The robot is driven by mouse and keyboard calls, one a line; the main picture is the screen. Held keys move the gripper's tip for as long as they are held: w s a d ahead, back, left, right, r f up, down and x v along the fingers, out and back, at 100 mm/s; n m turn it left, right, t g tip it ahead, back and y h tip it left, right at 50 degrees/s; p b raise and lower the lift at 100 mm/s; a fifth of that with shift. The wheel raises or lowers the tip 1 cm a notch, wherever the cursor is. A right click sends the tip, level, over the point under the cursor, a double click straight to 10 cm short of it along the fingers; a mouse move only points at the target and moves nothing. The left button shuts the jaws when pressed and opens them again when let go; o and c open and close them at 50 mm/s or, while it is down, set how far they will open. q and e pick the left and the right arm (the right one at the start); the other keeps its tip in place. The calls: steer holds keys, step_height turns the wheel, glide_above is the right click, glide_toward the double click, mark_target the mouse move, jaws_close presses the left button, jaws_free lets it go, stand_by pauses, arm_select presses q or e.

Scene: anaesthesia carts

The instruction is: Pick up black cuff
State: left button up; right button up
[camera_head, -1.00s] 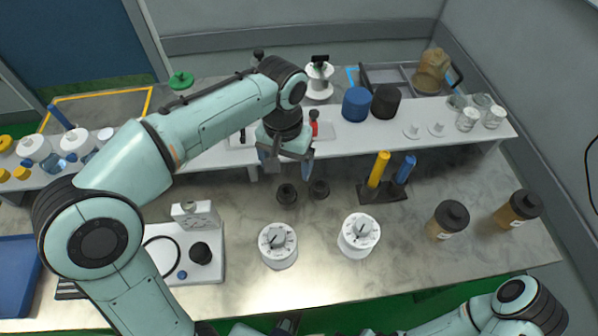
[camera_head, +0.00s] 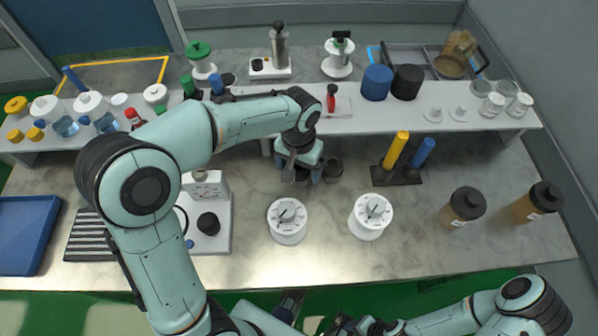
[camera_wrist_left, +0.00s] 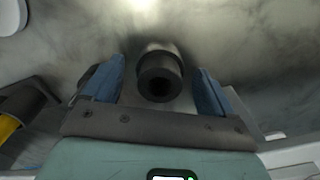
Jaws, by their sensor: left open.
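My left gripper (camera_head: 300,177) is open and points down at the bench, with its two blue fingers apart. A black cuff (camera_wrist_left: 160,78) stands between these fingers in the left wrist view, with a visible gap on each side. In the head view the gripper mostly hides that cuff.
Two white dial units (camera_head: 288,221) (camera_head: 370,217) stand in front of the gripper. A rack (camera_head: 397,174) with yellow and blue cylinders stands to the right. A raised white shelf (camera_head: 437,139) runs behind. Brown bottles (camera_head: 464,206) stand far right.

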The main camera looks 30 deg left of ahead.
arm_select(q)
steer(key=shift+f, duration=0.15)
steer(key=c, duration=1.1)
steer(key=shift+c, duration=0.2)
